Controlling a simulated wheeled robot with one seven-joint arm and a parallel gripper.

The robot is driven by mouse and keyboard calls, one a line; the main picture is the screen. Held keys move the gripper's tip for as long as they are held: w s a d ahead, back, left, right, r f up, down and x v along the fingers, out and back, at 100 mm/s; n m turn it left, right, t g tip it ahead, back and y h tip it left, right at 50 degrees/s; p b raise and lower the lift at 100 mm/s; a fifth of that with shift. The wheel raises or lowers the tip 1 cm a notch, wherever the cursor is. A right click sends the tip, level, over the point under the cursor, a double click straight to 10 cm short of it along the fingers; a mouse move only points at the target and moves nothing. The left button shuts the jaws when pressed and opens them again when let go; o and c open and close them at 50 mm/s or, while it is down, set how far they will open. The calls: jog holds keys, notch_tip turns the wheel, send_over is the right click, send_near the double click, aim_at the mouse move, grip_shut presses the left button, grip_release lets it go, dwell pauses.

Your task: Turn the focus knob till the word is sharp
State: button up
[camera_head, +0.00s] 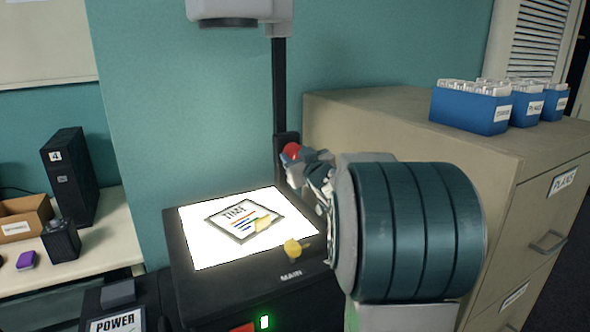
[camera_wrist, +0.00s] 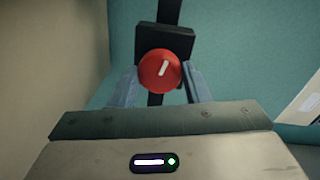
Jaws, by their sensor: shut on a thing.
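The red focus knob (camera_head: 291,150) sits on a dark block on the projector's black post. In the wrist view the knob (camera_wrist: 165,71) shows a white mark pointing up and slightly right. My gripper (camera_wrist: 164,82) is shut on the knob, one finger on each side; in the head view my gripper (camera_head: 305,160) reaches it from the right. The overhead projector's lit stage (camera_head: 200,245) carries a framed slide (camera_head: 222,226) with a printed word and coloured lines. The projected word is not in view, so I cannot tell its sharpness.
The projector head (camera_head: 238,10) hangs above the stage. A yellow knob (camera_head: 292,247) is by the MAIN label. A beige cabinet (camera_head: 390,120) with blue card boxes (camera_head: 468,110) stands close on the right. A side table (camera_head: 100,262) holds dark boxes at left.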

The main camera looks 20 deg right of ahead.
jog(key=shift+n+b, duration=0.5)
jog(key=shift+n, duration=0.3)
jog(key=o, duration=1)
jog(key=shift+c, duration=0.2)
jog(key=shift+s, duration=0.1)
jog(key=s, duration=1.3)
jog(key=shift+s+a+f+b, duration=0.2)
jog(key=shift+s+f+b, duration=0.1)
jog(key=shift+b, duration=0.1)
